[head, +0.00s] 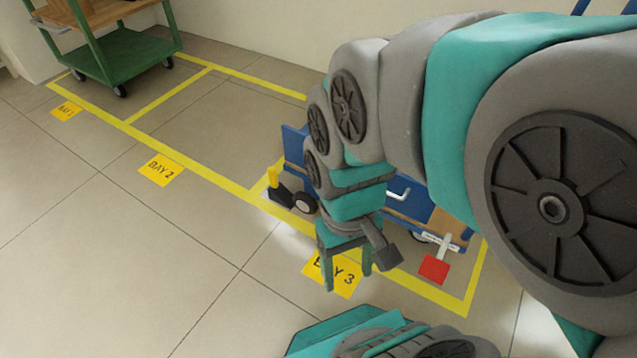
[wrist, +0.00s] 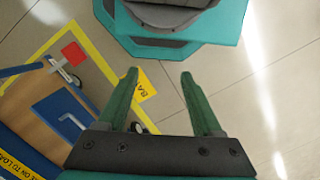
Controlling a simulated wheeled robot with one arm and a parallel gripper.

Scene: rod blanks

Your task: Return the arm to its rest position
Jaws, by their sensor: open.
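My gripper (head: 347,281) points down over the floor in the head view, in front of the BAY 3 label (head: 345,288) as seen from there. Its two green fingers are apart with nothing between them, which also shows in the wrist view (wrist: 159,73). My arm is bent and fills the right side of the head view. It hides much of the blue cart in bay 3.
A green cart (head: 122,60) stands in bay 1. Bay 2 is empty. The tiled floor at left is clear.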

